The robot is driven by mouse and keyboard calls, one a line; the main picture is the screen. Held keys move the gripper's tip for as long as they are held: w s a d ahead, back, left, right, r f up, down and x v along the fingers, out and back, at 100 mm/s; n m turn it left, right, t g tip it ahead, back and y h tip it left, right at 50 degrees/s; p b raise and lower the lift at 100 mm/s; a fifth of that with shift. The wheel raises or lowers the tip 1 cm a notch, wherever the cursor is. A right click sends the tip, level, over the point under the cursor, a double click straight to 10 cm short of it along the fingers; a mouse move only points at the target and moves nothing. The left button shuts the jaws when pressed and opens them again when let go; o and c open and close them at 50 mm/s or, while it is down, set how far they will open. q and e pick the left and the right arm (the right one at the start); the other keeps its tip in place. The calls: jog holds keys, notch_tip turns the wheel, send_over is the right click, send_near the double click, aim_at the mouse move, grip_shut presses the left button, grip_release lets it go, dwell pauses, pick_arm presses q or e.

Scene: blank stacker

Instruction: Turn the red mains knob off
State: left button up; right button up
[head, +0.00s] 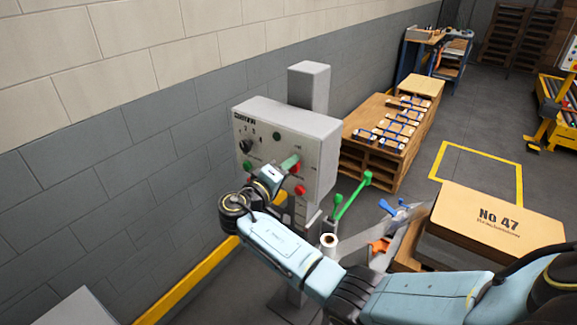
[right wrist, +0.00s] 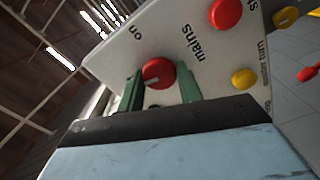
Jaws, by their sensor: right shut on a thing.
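The red mains knob (right wrist: 158,73) sits on a white control panel (right wrist: 110,62), with the printed words "on" and "mains" near it. A pale mark on the knob points toward the lower left of the right wrist view. My right gripper (right wrist: 160,85) is shut on the knob, one green finger on each side. In the head view the gripper (head: 290,163) reaches the front of the grey control box (head: 320,150), and the knob (head: 296,169) is partly hidden behind the fingers. My left gripper is not in view.
A red button (right wrist: 225,12) and a yellow button (right wrist: 243,78) are close beside the knob. A black knob (head: 246,146) is on the box's left. A green lever (head: 352,195) stands right of the box. A pallet stack (head: 375,160) and a cardboard box (head: 495,215) are further right.

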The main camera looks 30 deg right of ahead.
jog(key=shift+n, duration=1)
jog(key=shift+p, duration=0.3)
jog(key=o, duration=1)
jog(key=shift+a, duration=0.1)
jog(key=shift+b+v, duration=1.45)
jog(key=shift+v, duration=5.2)
